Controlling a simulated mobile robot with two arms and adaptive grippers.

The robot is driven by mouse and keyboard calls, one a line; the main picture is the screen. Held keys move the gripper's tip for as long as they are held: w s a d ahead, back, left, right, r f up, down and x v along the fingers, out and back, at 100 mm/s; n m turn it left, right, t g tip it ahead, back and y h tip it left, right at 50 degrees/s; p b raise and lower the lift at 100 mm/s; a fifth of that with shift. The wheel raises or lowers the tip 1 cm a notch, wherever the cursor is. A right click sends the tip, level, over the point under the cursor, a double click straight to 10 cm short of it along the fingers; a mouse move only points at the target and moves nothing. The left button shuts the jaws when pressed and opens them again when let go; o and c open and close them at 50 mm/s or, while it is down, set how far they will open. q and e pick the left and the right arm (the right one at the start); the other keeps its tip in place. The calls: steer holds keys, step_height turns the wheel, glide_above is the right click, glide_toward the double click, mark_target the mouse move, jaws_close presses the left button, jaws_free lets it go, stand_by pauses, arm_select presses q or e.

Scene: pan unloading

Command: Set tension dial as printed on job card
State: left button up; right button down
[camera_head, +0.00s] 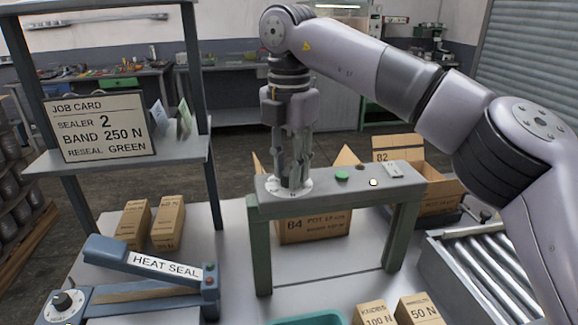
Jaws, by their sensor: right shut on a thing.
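The job card (97,126) on the shelf at the left reads "SEALER 2, BAND 250 N, RESEAL GREEN". A grey-green bench stand (330,192) has a white round dial plate (303,191) at the left of its top. My right gripper (291,178) points straight down over this plate. It is shut on the dial's knob, which its fingers mostly hide. The dial's marks and setting are too small and covered to read. A green button (342,176) and a small lit spot sit to the right on the stand. My left gripper is not in view.
A heat sealer (150,273) with its own black knob (62,300) is at the front left. Small cartons (168,222) stand behind it. An open box (315,228) is under the stand; another open box (440,195) and a roller conveyor (490,270) are right.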

steer(key=shift+r, duration=0.1)
steer(key=c, duration=1.3)
jaws_free()
steer(key=shift+r, duration=3.65)
